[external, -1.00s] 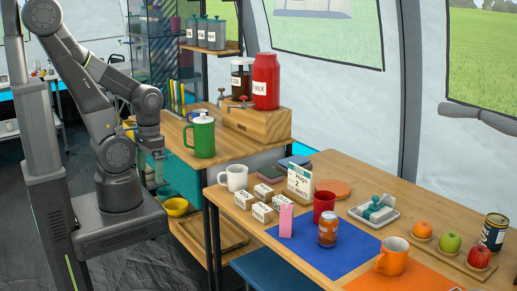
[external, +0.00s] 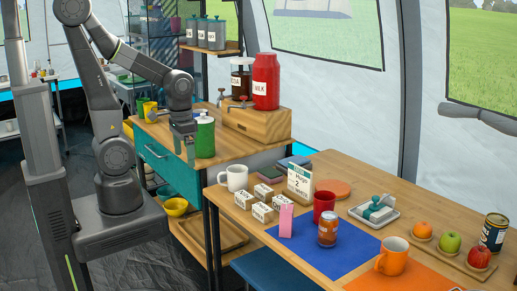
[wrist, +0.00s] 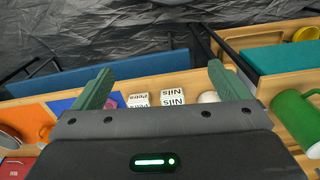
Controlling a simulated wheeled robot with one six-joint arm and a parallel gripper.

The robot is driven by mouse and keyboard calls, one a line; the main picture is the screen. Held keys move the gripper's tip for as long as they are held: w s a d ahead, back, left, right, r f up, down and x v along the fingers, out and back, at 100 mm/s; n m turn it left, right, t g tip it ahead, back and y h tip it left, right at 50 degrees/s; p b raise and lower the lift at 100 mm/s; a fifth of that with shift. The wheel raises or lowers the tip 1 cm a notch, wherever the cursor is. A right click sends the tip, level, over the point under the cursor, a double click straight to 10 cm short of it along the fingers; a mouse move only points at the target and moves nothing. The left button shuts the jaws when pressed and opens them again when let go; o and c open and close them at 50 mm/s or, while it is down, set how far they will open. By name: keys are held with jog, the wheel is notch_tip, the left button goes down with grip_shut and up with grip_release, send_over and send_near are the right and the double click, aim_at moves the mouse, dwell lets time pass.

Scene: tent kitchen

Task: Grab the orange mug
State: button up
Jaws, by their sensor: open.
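The orange mug (external: 392,256) stands upright at the front right of the long wooden table, at the edge of the blue and orange mats. My gripper (external: 185,150) is far to its left, beside the green jug in the picture, with its fingers pointing down. In the wrist view my gripper (wrist: 158,85) has its two green fingers spread wide with nothing held between them.
The green jug (external: 205,138) is close to my gripper in the external view. Fruit stands behind the orange mug. A blue bench (wrist: 80,84) runs alongside.

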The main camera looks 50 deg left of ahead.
jog(key=w+d+r+m+t+h+b, duration=0.1)
jog(key=w+d+m, duration=0.1)
jog(key=w+d, duration=0.9)
jog(key=w+d+m+t+b, duration=0.1)
jog(key=w+d+m, duration=0.2)
jog(key=w+d, duration=0.85)
jog(key=m+h+b, duration=0.2)
jog(key=m, duration=0.3)
send_near(393, 256)
jog(key=w+a, duration=0.3)
jog(key=shift+t, duration=0.4)
jog(key=x, duration=0.7)
jog(key=shift+w+d+f+p, duration=0.1)
jog(key=shift+d+f+p, duration=0.1)
jog(key=shift+p, duration=0.15)
jog(key=x, duration=0.2)
jog(key=s+p+x, duration=0.1)
jog(key=x, duration=0.1)
jog(key=shift+f, duration=0.3)
jog(key=shift+w+d+f, duration=0.15)
jog(key=shift+w+f, duration=0.05)
jog(key=shift+f, duration=0.25)
jog(key=shift+c, duration=0.5)
